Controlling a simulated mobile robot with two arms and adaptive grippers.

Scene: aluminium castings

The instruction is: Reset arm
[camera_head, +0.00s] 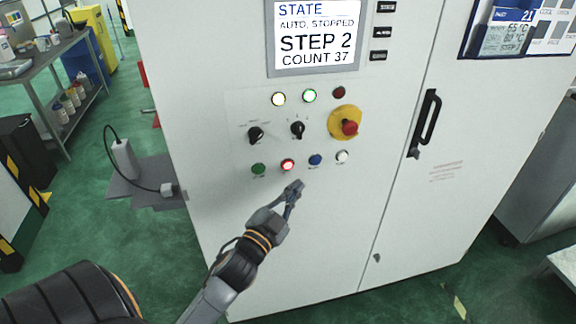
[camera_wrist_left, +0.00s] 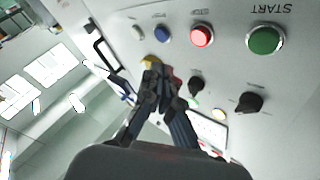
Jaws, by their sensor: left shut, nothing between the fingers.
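My left gripper (camera_head: 294,188) is shut and empty. It is in front of the white cabinet (camera_head: 215,60), just below the row of push buttons. The row has a green button (camera_head: 258,169), a lit red button (camera_head: 288,165), a blue button (camera_head: 315,160) and a white button (camera_head: 342,156). In the left wrist view the closed fingers (camera_wrist_left: 160,75) point at the panel. That view also shows the green START button (camera_wrist_left: 264,40), the lit red button (camera_wrist_left: 202,36) and the blue button (camera_wrist_left: 161,34). I cannot tell whether the fingertips touch the panel. My right gripper is not in view.
The display (camera_head: 316,35) reads AUTO, STOPPED, STEP 2, COUNT 37. A red emergency stop (camera_head: 349,127) on yellow and two black selector knobs sit above the buttons. A black door handle (camera_head: 425,122) sticks out at right. A shelf cart (camera_head: 62,97) stands at left. Green floor is open at lower left.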

